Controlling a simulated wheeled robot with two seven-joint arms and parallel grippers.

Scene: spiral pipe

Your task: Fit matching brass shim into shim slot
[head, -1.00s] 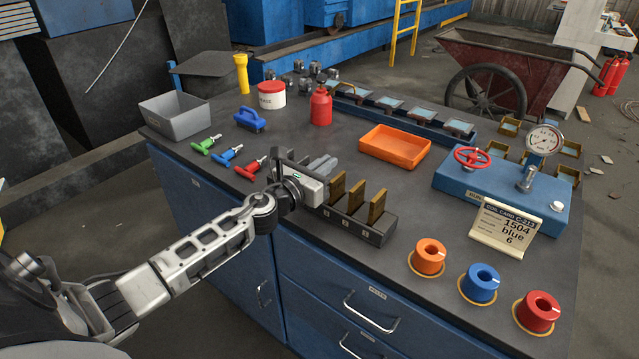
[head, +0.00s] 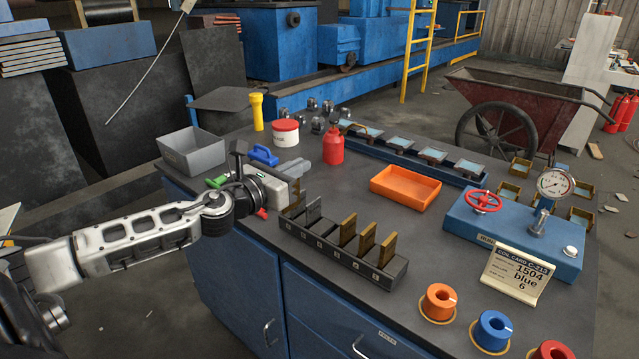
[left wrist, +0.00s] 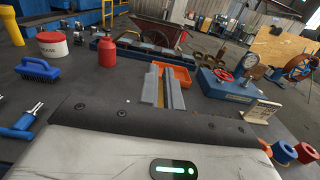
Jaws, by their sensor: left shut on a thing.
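My left gripper (head: 298,174) comes in from the left, above the left end of a dark slotted rack (head: 332,264). It is shut on a thin piece, apparently a brass shim, mostly hidden by the gripper. In the left wrist view its two grey fingers (left wrist: 162,88) are close together. Several upright plates stand in the rack: brass shims (head: 348,230) on the right side and a grey plate (head: 313,212) further left. I cannot tell whether the held piece touches the rack. The shim slot cannot be made out. My right gripper is not in view.
A coil card (head: 515,275) reads 1504, blue, 6, by a blue gauge block (head: 510,235). An orange tray (head: 405,188), a red bottle (head: 333,148), a white tub (head: 285,132) and a grey bin (head: 192,152) stand around. Orange (head: 438,303) and blue (head: 492,330) rings line the front right edge.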

